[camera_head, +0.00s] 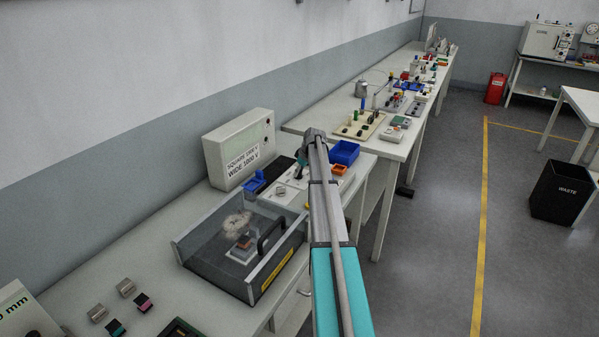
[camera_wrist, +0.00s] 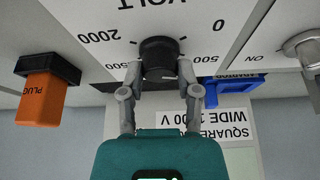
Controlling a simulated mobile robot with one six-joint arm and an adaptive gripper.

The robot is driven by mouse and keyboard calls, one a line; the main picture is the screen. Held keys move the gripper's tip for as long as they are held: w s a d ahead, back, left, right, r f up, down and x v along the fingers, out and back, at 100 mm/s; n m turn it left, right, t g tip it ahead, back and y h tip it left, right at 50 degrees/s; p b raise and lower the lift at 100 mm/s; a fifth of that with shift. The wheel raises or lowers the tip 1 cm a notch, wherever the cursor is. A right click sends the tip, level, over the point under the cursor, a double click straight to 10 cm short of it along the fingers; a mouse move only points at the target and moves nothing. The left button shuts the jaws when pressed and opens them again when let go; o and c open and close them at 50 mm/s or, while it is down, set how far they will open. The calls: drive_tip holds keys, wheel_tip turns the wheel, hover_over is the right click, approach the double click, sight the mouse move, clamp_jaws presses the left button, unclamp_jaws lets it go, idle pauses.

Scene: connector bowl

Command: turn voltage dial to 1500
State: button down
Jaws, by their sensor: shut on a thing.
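The voltage dial (camera_wrist: 160,55) is a round black knob on a white panel, seen upside down in the wrist view. The panel shows the word VOLT, with 2000 to the left of the knob and 500 and 0 to the right. My gripper (camera_wrist: 161,72) is shut on the dial, one grey finger on each side. The dial's pointer cannot be made out clearly. In the head view my gripper (camera_head: 301,167) is over the panel (camera_head: 291,193) on the bench, and my arm and gripper hide the dial.
An orange plug (camera_wrist: 45,87) and a blue part (camera_wrist: 232,90) flank the dial. A sign box (camera_head: 240,148) with SQUARE and WIDE voltage lines stands behind the panel. A clear-lidded case (camera_head: 245,245) is at the front left, and a blue bin (camera_head: 344,152) is to the right.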

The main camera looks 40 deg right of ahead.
drive_tip(key=m+h, duration=0.2)
drive_tip(key=m, duration=0.4)
drive_tip(key=shift+a, duration=0.1)
drive_tip(key=m+h, duration=0.1)
drive_tip(key=m, duration=0.2)
drive_tip(key=m+g+h, duration=0.1)
drive_tip(key=m, duration=0.3)
drive_tip(key=shift+w+h, duration=0.15)
drive_tip(key=shift+h, duration=0.25)
drive_tip(key=m+g, duration=0.1)
drive_tip(key=m, duration=0.2)
drive_tip(key=m+g+h, duration=0.1)
drive_tip(key=m, duration=0.2)
drive_tip(key=shift+w+m+g, duration=0.1)
drive_tip(key=shift+m+g, duration=0.2)
drive_tip(key=m+g, duration=0.2)
drive_tip(key=m, duration=0.4)
drive_tip(key=shift+m, duration=0.3)
drive_tip(key=shift+a, duration=0.1)
drive_tip(key=shift+c, duration=1.5)
unclamp_jaws()
